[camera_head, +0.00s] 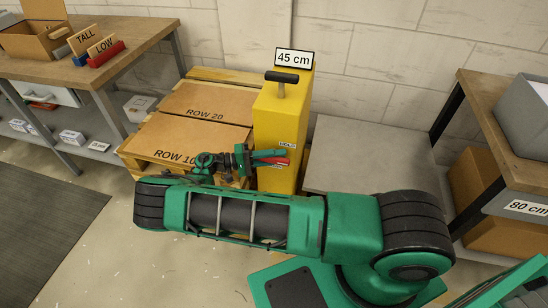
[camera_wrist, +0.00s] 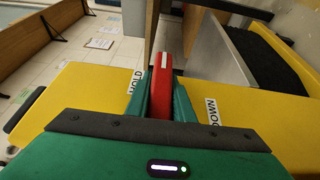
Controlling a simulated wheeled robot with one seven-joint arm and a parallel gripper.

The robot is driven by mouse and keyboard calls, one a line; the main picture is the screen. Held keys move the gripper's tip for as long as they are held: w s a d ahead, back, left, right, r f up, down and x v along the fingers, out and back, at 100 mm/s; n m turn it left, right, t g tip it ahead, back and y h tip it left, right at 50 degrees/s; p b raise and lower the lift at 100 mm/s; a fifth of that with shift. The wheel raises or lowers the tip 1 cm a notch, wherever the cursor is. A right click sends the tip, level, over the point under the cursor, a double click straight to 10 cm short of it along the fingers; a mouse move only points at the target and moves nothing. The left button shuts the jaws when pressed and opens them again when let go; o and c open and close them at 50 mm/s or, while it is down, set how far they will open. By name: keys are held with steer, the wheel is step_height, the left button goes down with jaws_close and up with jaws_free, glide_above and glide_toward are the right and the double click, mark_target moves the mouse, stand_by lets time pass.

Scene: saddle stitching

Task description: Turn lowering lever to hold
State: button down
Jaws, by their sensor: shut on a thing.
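The red lowering lever (camera_head: 281,163) sits on the side of a yellow lift column (camera_head: 277,112). My gripper (camera_head: 270,157) reaches it from the left, with its green fingers on either side of it. In the wrist view the lever (camera_wrist: 163,80), with a white stripe, is between my two fingers, and my gripper (camera_wrist: 166,98) is shut on it. A HOLD label (camera_wrist: 136,81) is close to the left of the lever, and a DOWN label (camera_wrist: 213,111) is to its right. The lever's pivot is hidden by my gripper.
A pallet with boxes marked ROW 20 (camera_head: 205,102) and ROW 10 (camera_head: 178,140) stands left of the column. A black T-handle (camera_head: 282,77) and a 45 cm sign (camera_head: 294,58) are at its top. A grey platform (camera_head: 350,155) is to its right.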

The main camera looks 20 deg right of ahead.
mark_target(258, 160)
steer(key=shift+a+f, duration=0.1)
steer(key=shift+f, duration=0.05)
steer(key=c, duration=1.6)
jaws_free()
steer(key=shift+o, duration=0.2)
steer(key=v, duration=1)
steer(key=shift+w+a, duration=0.2)
steer(key=shift+a, duration=0.15)
steer(key=shift+s, duration=0.1)
